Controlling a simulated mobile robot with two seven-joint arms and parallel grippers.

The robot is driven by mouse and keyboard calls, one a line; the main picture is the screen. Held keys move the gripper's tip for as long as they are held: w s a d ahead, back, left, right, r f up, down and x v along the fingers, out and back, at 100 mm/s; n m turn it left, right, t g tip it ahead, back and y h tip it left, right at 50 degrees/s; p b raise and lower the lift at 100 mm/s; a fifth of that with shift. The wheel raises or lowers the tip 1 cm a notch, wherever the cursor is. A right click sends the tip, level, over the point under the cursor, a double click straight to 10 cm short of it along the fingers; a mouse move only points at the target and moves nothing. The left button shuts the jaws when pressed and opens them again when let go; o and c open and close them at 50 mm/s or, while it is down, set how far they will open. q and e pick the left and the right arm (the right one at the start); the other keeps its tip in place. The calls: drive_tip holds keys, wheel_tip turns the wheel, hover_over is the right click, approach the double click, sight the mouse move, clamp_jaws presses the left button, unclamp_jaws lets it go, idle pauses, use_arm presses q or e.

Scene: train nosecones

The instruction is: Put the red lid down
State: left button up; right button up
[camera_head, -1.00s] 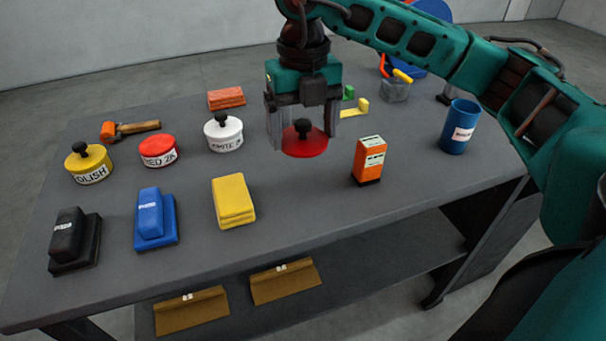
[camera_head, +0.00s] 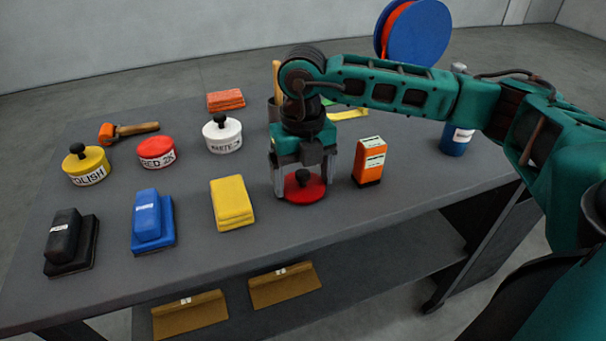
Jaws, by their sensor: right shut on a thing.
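The red lid (camera_head: 305,192) is a flat red disc with a black knob. It is at the table top, between the yellow cloth stack and the orange box, and appears to rest on the table or just above it. My right gripper (camera_head: 304,187) points down over it, with its fingers on either side of the knob, shut on the lid. The open-topped red tin (camera_head: 157,153) labelled "RED 2K" stands to the left with its red filling showing. My left gripper is not in view.
An orange box (camera_head: 369,162) stands close to the right of the lid. A yellow cloth stack (camera_head: 232,204) lies to its left. A white tin (camera_head: 222,135), yellow tin (camera_head: 87,165), blue block (camera_head: 152,219) and black block (camera_head: 70,243) stand farther left. Table in front of the lid is clear.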

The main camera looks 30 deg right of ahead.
sight(302, 173)
drive_tip(key=shift+f, duration=0.2)
drive_tip(key=o, duration=0.8)
drive_tip(key=shift+o, duration=0.2)
drive_tip(key=shift+r, duration=0.15)
drive_tip(key=shift+r, duration=0.25)
use_arm(q)
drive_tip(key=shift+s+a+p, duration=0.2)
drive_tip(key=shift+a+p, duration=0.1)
drive_tip(key=shift+p, duration=0.25)
use_arm(e)
wheel_tip(302, 173, up, 12)
drive_tip(key=shift+f, duration=0.15)
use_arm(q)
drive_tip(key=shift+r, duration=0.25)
